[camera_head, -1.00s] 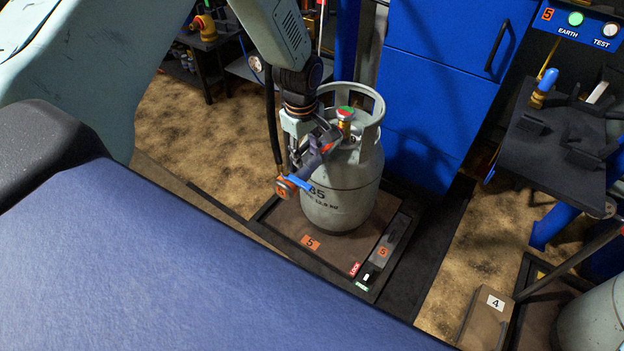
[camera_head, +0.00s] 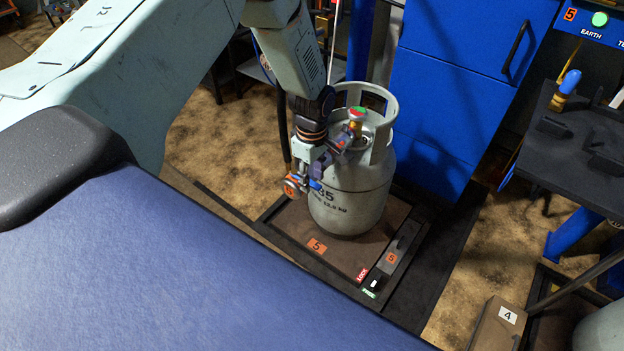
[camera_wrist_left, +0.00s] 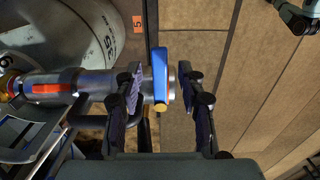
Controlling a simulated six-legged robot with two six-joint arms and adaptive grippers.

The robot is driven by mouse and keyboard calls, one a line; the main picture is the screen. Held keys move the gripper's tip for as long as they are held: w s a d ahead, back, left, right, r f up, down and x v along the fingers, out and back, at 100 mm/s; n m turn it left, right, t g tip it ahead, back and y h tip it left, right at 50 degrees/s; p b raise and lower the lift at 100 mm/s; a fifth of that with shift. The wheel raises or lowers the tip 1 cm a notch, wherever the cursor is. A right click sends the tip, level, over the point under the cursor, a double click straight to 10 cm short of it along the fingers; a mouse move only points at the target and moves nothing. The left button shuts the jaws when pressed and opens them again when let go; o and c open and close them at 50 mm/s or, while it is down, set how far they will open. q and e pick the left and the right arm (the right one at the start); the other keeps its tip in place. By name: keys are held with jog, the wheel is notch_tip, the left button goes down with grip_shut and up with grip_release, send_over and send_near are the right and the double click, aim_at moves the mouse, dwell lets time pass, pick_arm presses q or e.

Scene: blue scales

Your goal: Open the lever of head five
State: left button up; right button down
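Filling head five, a grey metal body with an orange disc (camera_head: 291,187) on its end, sits beside the grey gas cylinder (camera_head: 345,200). Its blue lever (camera_head: 316,184) is partly hidden by my left gripper (camera_head: 317,172). In the left wrist view the blue lever (camera_wrist_left: 160,68) stands between the two dark fingers of my left gripper (camera_wrist_left: 159,88). The fingers are apart, one on each side of it, with a visible gap at the right finger. The head's metal body (camera_wrist_left: 95,82) runs in from the left. My right gripper is out of view.
The cylinder stands on the brown scale platform (camera_head: 320,264) with a red LOCK tag (camera_head: 362,274) at its front edge. A blue cabinet (camera_head: 455,100) stands behind. A dark shelf (camera_head: 580,140) is at the right. A box marked 4 (camera_head: 497,323) is at lower right.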

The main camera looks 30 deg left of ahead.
pick_arm(q)
jog(key=shift+f, duration=0.15)
jog(key=shift+c, duration=0.5)
grip_shut()
